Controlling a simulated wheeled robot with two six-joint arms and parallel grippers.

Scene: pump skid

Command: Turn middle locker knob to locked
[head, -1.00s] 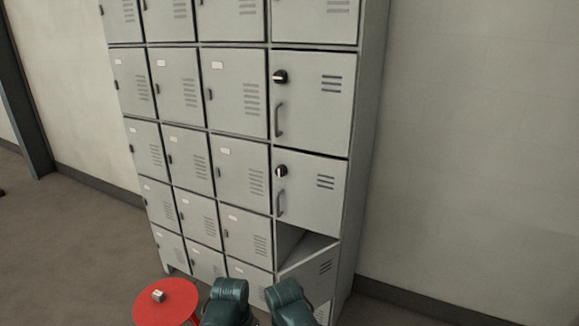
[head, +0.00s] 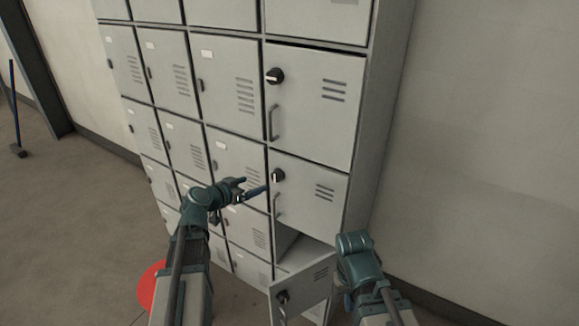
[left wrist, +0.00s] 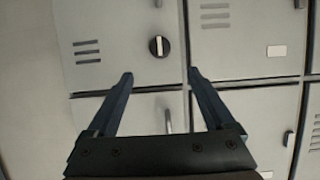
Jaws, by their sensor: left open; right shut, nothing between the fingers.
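The middle locker knob (head: 278,176) is a round black knob with a white bar, on the grey middle locker door (head: 310,190). In the left wrist view the knob (left wrist: 159,46) shows its bar roughly upright in that picture. My left gripper (head: 256,186) is open, just left of the knob in the head view. In the left wrist view its two dark fingers (left wrist: 160,74) are spread, with the knob beyond and between the tips, not touched. My right arm (head: 355,245) shows at the lower right; its gripper is not visible.
The upper locker has a similar knob (head: 275,76) with a level bar, and a handle (head: 273,122). The lower locker door (head: 303,285) hangs open towards me, near my right arm. A red stool (head: 151,283) is partly hidden behind my left arm.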

